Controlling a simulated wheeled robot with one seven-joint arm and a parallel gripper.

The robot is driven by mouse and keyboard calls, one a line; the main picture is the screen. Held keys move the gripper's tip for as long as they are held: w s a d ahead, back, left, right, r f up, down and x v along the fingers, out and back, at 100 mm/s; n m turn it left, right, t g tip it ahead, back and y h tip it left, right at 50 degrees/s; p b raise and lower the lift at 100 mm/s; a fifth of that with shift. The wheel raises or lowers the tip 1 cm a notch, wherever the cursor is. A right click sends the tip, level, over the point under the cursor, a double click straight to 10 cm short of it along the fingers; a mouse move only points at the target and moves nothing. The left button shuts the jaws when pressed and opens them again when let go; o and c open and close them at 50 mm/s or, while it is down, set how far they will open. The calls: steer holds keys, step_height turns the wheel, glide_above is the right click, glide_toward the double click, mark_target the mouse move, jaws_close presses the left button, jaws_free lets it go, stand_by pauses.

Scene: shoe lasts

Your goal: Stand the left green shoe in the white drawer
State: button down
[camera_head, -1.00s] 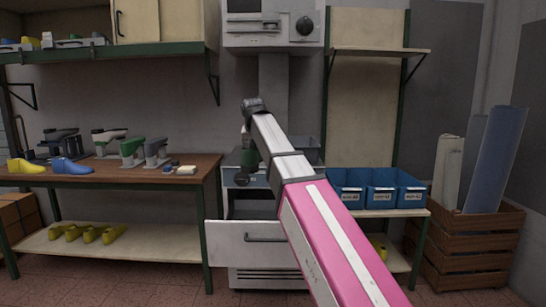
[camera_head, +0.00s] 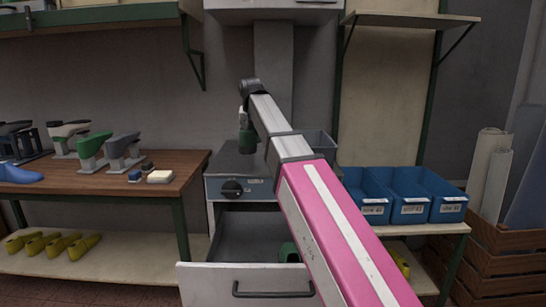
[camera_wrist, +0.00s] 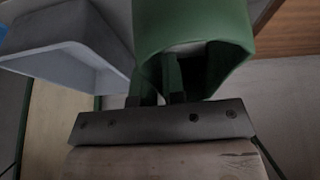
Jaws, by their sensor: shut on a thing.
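A green shoe (camera_head: 247,141) hangs below the end of my arm, above the grey-topped cabinet in the head view. It fills the upper middle of the wrist view (camera_wrist: 192,28), with its hollow opening towards the camera. My gripper (camera_wrist: 162,88) is shut on its edge. The white drawer (camera_head: 215,284) is pulled out under the cabinet, below and in front of the held shoe, with its dark inside showing. Another green thing (camera_head: 289,252), perhaps a shoe, is in the drawer at the right, partly hidden by my arm.
The cabinet has a grey top and a black knob (camera_head: 232,188). A wooden bench (camera_head: 165,188) with shoe lasts and stands is at left, with yellow shoes (camera_head: 53,245) on its lower shelf. Blue bins (camera_head: 409,198) stand at right. The drawer's left part looks clear.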

steer(key=shift+w+d+f, duration=1.2)
steer(key=shift+w+f, duration=0.5)
steer(key=shift+f, duration=0.15)
steer(key=shift+w+d+f, duration=1.15)
steer(key=shift+w+f, duration=0.55)
steer(key=shift+f, duration=0.15)
steer(key=shift+w+d+f, duration=1.2)
steer(key=shift+w+f, duration=0.5)
steer(key=shift+f, duration=0.15)
steer(key=c, duration=1.2)
jaws_free()
